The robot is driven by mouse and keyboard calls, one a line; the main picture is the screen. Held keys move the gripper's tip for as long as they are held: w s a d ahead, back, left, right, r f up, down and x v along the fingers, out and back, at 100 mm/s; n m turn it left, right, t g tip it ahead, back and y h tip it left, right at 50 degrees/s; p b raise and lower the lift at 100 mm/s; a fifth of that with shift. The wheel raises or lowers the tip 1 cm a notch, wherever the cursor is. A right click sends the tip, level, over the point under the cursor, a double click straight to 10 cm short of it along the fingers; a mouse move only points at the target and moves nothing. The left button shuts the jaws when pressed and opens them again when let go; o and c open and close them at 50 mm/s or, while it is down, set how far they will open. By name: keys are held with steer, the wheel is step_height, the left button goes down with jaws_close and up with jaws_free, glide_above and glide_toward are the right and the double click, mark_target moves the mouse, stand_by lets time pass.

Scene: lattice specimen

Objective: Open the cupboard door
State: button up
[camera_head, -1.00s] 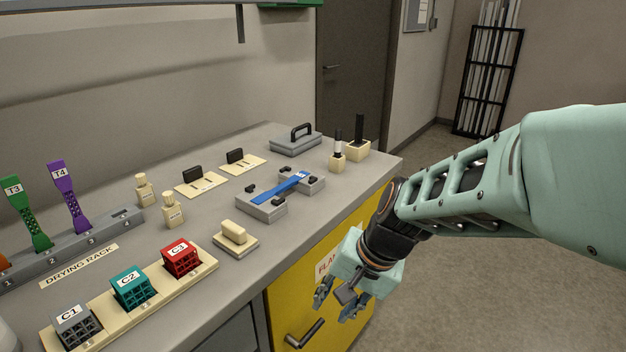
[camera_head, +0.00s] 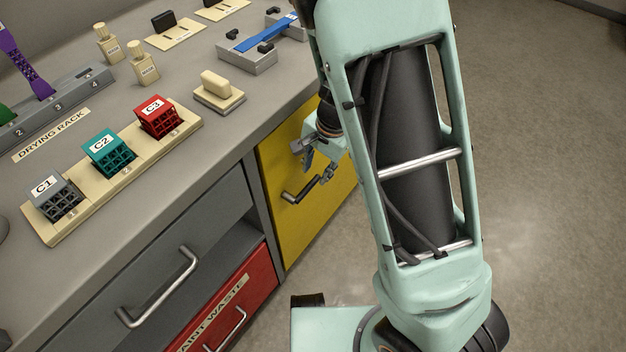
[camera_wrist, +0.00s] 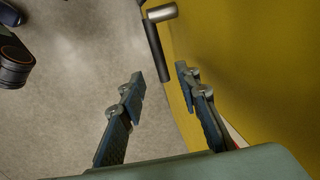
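The yellow cupboard door (camera_head: 278,165) is in the bench front, right of the drawers, and looks shut. Its bar handle (camera_head: 301,191) is dark with a metal end and stands out from the door. My gripper (camera_head: 318,168) is at the door, just above the handle and partly hidden by my arm. In the wrist view my gripper (camera_wrist: 159,79) is open, with empty space between its fingers. There the handle (camera_wrist: 155,48) lies just past the fingertips, roughly in line with the gap. The yellow door (camera_wrist: 250,60) fills the right side, close to the right finger.
A grey drawer (camera_head: 165,265) with a bar handle and a red waste drawer (camera_head: 250,300) are left of the door. The bench top (camera_head: 215,140) holds labelled cubes on a tray (camera_head: 130,190), a drying rack (camera_head: 75,92) and small fixtures. The floor (camera_head: 540,200) to the right is clear.

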mark_target(312, 183)
steer(key=f, duration=0.1)
steer(key=f+b, duration=0.1)
steer(key=f, duration=0.1)
steer(key=f+b, duration=0.1)
steer(key=f, duration=0.1)
steer(key=shift+w+a+f, duration=0.25)
steer(key=shift+w+a, duration=0.1)
steer(key=shift+a, duration=0.05)
jaws_close()
